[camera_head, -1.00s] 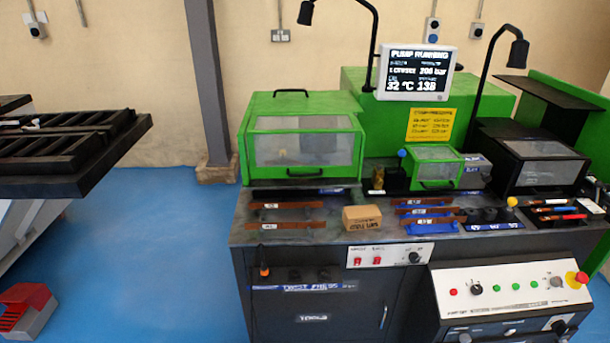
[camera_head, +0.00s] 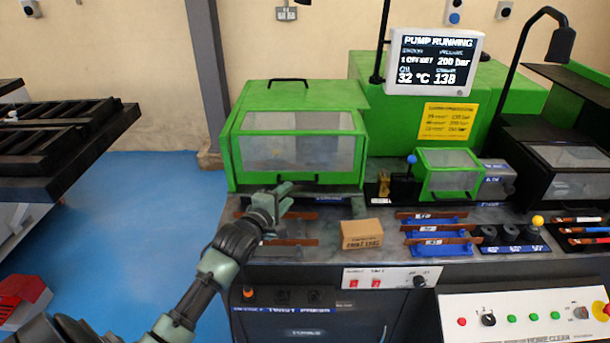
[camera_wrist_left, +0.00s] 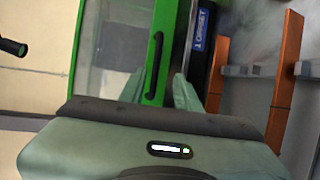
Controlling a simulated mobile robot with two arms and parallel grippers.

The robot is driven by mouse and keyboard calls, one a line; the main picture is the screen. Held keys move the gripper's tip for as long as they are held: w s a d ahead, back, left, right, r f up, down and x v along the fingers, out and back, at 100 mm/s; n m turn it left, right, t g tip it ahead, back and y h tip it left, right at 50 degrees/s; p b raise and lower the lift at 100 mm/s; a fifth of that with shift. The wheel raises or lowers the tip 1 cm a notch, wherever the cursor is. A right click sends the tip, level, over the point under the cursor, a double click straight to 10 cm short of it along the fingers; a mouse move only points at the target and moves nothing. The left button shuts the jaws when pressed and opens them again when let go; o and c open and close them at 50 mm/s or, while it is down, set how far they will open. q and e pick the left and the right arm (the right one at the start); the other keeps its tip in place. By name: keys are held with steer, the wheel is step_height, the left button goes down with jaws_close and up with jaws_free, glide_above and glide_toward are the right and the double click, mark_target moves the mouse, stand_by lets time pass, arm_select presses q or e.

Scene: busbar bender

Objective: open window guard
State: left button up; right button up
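The large green guard (camera_head: 235,150) with a clear window stands at the left of the bench and is closed. A black bar handle (camera_head: 318,180) runs along its lower front edge. My left gripper (camera_head: 285,190) is just in front of this handle, near its left part. In the left wrist view, the open fingers (camera_wrist_left: 158,86) point at the black handle (camera_wrist_left: 155,65), one to each side of its line. I cannot tell whether they touch it. The guard's green frame (camera_wrist_left: 168,20) also shows there. My right gripper is not in view.
Copper bars (camera_head: 288,242) lie below my left gripper. A cardboard box (camera_head: 362,235) sits to their right. A small green guard (camera_head: 424,180) and a monitor (camera_head: 432,62) are further right. A black rack (camera_head: 40,185) stands at far left, with blue floor between.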

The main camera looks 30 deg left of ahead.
mark_target(297, 183)
arm_select(q)
steer(key=w, duration=0.3)
steer(key=shift+w+a+r, duration=0.1)
steer(key=shift+a+r, duration=0.05)
steer(key=shift+a, duration=0.05)
steer(key=x, duration=0.3)
steer(key=shift+c, duration=0.2)
steer(key=shift+f, duration=0.25)
steer(key=c, duration=0.5)
jaws_close()
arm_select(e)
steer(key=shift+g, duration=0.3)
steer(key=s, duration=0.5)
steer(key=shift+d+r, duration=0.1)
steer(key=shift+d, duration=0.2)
arm_select(q)
steer(key=shift+d, duration=0.1)
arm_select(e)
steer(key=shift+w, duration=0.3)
